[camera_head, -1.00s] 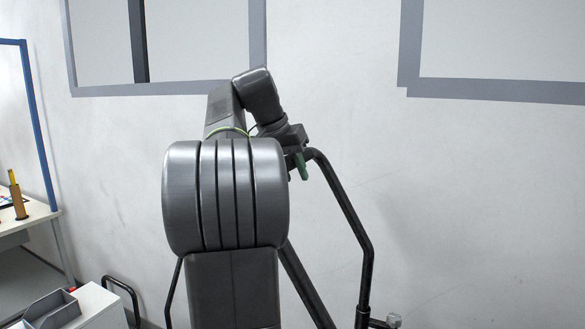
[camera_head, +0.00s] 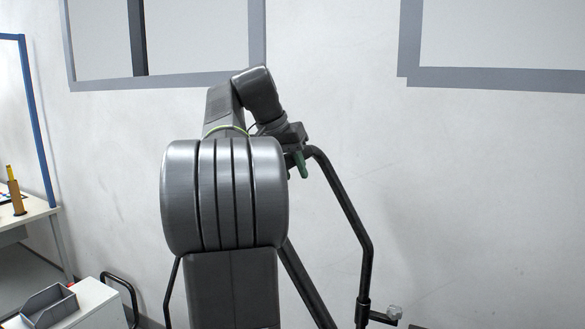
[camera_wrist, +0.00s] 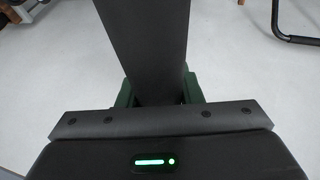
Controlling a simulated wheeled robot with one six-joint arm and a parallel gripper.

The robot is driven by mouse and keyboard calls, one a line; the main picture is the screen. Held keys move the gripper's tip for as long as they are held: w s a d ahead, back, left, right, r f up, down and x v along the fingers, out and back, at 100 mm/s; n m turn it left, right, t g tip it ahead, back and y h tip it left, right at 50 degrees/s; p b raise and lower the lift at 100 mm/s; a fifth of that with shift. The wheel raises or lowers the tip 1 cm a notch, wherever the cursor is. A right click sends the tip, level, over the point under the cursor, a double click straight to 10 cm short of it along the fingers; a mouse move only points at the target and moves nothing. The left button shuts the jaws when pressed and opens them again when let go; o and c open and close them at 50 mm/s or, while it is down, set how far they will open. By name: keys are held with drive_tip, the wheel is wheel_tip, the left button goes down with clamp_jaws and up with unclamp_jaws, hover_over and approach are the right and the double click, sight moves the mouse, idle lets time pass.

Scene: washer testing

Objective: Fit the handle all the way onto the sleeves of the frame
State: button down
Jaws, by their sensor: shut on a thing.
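The handle (camera_head: 345,205) is a black bent tube. It slopes down to the right from my gripper (camera_head: 300,163), then bends straight down. Its right leg meets a thicker dark sleeve (camera_head: 362,314) of the frame at the bottom edge, with a pale knob (camera_head: 395,312) beside it. How deep the leg sits cannot be told.
A white wall with grey-framed panels (camera_head: 500,78) stands behind. At the left are a workbench (camera_head: 35,216) with a blue post (camera_head: 38,125), and a white cabinet (camera_head: 100,300) with a grey bin (camera_head: 48,305). A bent black tube (camera_wrist: 295,38) lies over pale floor in the wrist view.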

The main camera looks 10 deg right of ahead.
drive_tip(key=shift+f+b, duration=0.5)
drive_tip(key=shift+f, duration=0.45)
drive_tip(key=c, duration=0.9)
unclamp_jaws()
drive_tip(key=shift+f, duration=0.1)
drive_tip(key=shift+a, duration=0.1)
drive_tip(key=shift+f, duration=0.1)
drive_tip(key=p+v, duration=0.2)
drive_tip(key=v, duration=1.2)
